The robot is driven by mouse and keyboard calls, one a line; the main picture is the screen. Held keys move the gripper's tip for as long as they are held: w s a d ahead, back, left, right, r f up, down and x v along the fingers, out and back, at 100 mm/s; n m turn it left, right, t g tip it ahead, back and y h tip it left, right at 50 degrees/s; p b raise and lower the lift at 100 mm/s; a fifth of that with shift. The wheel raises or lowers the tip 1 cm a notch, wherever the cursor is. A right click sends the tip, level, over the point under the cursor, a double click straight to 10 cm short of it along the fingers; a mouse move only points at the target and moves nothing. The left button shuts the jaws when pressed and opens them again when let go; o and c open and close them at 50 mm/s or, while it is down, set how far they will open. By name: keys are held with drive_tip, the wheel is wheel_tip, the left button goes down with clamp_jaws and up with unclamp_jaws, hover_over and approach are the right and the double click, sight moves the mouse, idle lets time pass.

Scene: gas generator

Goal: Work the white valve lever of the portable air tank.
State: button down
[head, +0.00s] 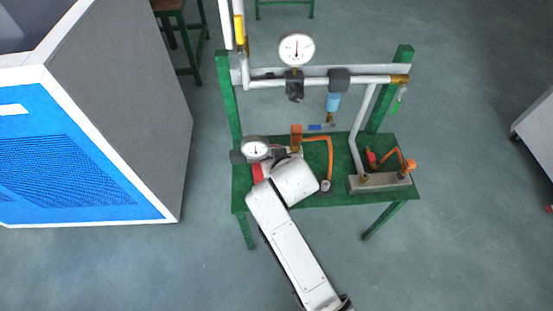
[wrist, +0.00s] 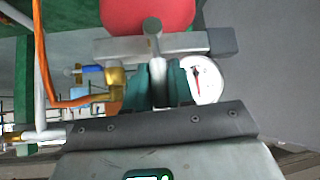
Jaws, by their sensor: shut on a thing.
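The portable air tank (wrist: 147,14) shows as a rounded red body at the top of the wrist view. In the head view, a small red part of it (head: 257,172) shows beside my white arm at the left end of the green stand. A grey block lies across the tank in the wrist view. The pale valve lever (wrist: 153,32) runs from this block down between my fingers. My gripper (wrist: 158,82) has dark teal fingers, shut on the lever from both sides. My arm hides the gripper and the lever in the head view.
A pressure gauge (wrist: 205,80) sits close right of my fingers, and a brass fitting (wrist: 115,78) with an orange hose close left. The green stand (head: 300,203) carries pipes and an upper gauge (head: 297,48). A blue-fronted cabinet (head: 75,160) stands left; floor is open right.

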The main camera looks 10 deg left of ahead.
drive_tip(key=c, duration=1.1)
unclamp_jaws()
drive_tip(key=v, duration=1)
drive_tip(key=shift+s+d+r, duration=0.1)
drive_tip(key=shift+s+r, duration=0.1)
drive_tip(key=shift+s, duration=0.1)
